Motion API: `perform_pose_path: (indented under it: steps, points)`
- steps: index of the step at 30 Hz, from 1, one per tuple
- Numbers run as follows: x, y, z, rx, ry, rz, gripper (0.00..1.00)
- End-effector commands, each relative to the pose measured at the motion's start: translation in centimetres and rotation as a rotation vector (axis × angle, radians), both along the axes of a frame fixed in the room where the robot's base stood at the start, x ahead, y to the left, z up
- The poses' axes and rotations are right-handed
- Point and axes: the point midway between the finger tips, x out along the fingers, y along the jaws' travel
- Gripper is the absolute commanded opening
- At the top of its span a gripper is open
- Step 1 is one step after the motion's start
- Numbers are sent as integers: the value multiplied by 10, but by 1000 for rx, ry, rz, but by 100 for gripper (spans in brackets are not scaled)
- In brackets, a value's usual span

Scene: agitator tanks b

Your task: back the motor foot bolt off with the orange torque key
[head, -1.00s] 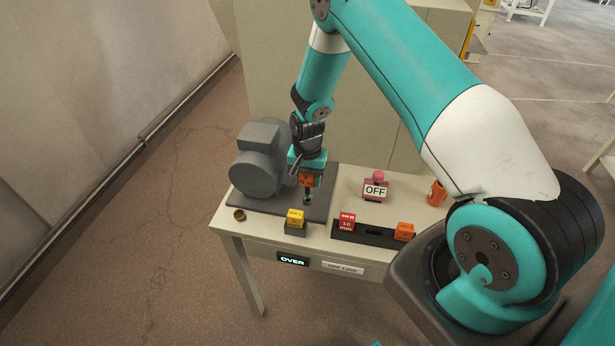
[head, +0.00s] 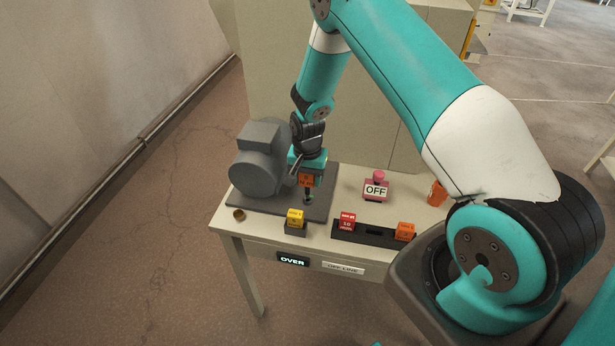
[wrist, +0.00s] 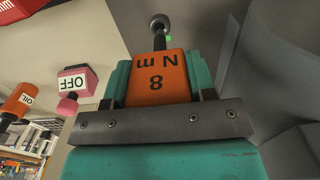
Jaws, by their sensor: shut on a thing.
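My gripper (head: 306,172) is shut on the orange torque key (head: 306,181), which points down over the dark base plate of the grey motor (head: 262,160). In the wrist view the key (wrist: 156,78) reads "8 N m" and sits between the teal fingers. The bolt (head: 308,200) also shows at the plate's front in the head view. I cannot tell whether the tip is seated in it.
A yellow block (head: 295,218) stands in a holder in front. A dark rack (head: 372,232) holds red (head: 347,222) and orange (head: 405,231) blocks. A pink "OFF" switch (head: 375,188) and an orange oil can (head: 437,193) stand to the right. A display (head: 292,260) reads "OVER".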

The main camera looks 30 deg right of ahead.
Motion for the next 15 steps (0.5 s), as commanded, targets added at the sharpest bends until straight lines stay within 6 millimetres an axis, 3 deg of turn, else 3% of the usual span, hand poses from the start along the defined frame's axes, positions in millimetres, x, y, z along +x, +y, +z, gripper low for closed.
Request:
perform_pose_path:
  steps: [15]
  points:
    - [0, 0, -17, -1, -1, 0, 0]
